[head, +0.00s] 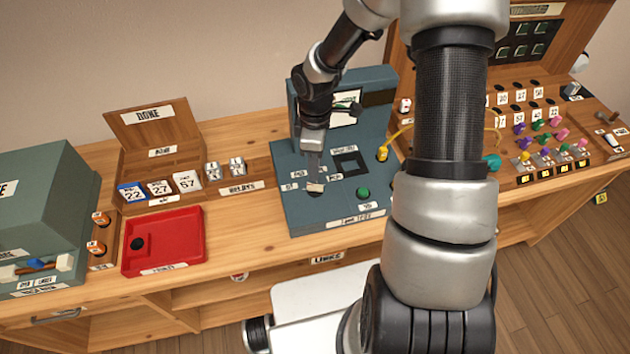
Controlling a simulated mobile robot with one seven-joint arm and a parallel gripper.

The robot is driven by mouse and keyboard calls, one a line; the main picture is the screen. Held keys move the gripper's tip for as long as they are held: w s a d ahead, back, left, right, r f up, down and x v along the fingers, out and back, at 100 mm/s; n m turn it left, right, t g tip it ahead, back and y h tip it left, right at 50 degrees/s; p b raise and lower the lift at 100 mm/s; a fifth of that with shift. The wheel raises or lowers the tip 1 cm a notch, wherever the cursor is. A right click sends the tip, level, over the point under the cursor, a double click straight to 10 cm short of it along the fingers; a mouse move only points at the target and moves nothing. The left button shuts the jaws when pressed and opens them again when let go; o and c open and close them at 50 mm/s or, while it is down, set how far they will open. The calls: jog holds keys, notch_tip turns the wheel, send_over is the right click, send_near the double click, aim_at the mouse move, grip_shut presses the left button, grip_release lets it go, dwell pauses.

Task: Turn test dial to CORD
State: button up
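The teal test set (375,206) stands on the middle of the wooden bench. Its test dial (316,188) is at the lower left of the panel, with small white labels around it that are too small to read surely. My gripper (314,178) points down right at the dial, its fingertips at or just above the knob. The fingers look close together and partly cover the dial. I cannot tell whether they grip the knob, nor which label the dial points to.
A green button (363,193) and a dark square socket (351,163) are on the same panel. A yellow cord (383,153) runs from it to the switchboard (560,176) on the right. A red tray (185,235) and a wooden card box (150,124) stand left.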

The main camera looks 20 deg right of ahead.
aim_at(315, 186)
notch_tip(315, 186, down, 8)
jog(key=shift+r, duration=0.25)
grip_shut()
